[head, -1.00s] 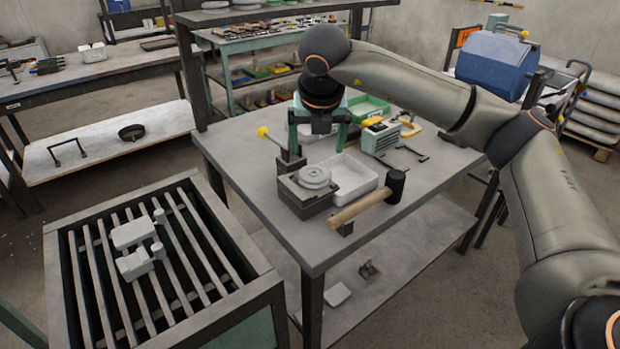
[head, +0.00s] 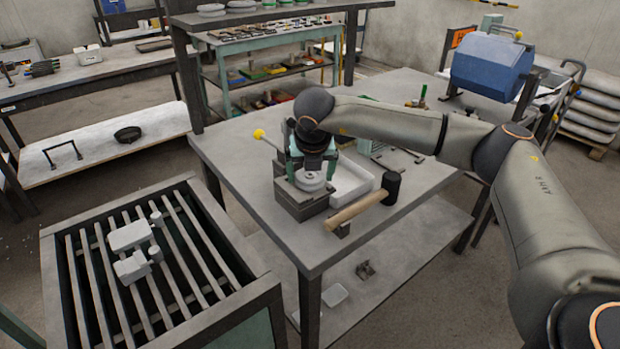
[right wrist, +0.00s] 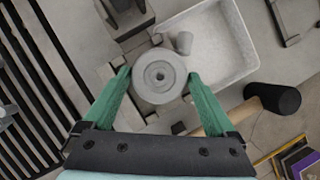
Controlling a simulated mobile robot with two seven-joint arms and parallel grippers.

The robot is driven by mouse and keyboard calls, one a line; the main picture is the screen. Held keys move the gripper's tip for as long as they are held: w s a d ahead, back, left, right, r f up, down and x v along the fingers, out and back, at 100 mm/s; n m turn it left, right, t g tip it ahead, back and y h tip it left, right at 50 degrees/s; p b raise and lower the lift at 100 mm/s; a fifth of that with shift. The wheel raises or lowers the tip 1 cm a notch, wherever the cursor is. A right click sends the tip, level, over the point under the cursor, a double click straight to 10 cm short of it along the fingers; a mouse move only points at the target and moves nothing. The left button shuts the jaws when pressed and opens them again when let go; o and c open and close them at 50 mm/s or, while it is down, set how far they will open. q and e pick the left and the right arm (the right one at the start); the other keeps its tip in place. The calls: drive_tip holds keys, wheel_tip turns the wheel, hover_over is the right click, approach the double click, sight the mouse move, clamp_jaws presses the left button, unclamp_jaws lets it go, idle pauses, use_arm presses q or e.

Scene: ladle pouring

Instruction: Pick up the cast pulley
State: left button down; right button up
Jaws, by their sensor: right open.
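The cast pulley (head: 310,181) is a light grey, round, stepped disc with a small centre hole. It sits on a dark grey block-like fixture (head: 300,206) near the table's front left corner. In the right wrist view the pulley (right wrist: 159,76) lies between the tips of my right gripper's green fingers (right wrist: 159,74). The gripper is open, with one finger on each side of the pulley; I cannot tell whether they touch it. In the head view my right gripper (head: 311,168) is directly above and around the pulley, pointing down. My left gripper is not in view.
A white tray (head: 352,178) stands right behind the fixture. A mallet (head: 391,186) with a wooden handle lies in front of the tray. A yellow-knobbed lever (head: 259,134) rises at the fixture's left. A slatted grate (head: 75,300) with white castings stands at the left.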

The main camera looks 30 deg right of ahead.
drive_tip(key=shift+c, duration=0.3)
drive_tip(key=c, duration=1.1)
drive_tip(key=shift+r, duration=0.15)
drive_tip(key=shift+c, duration=1.1)
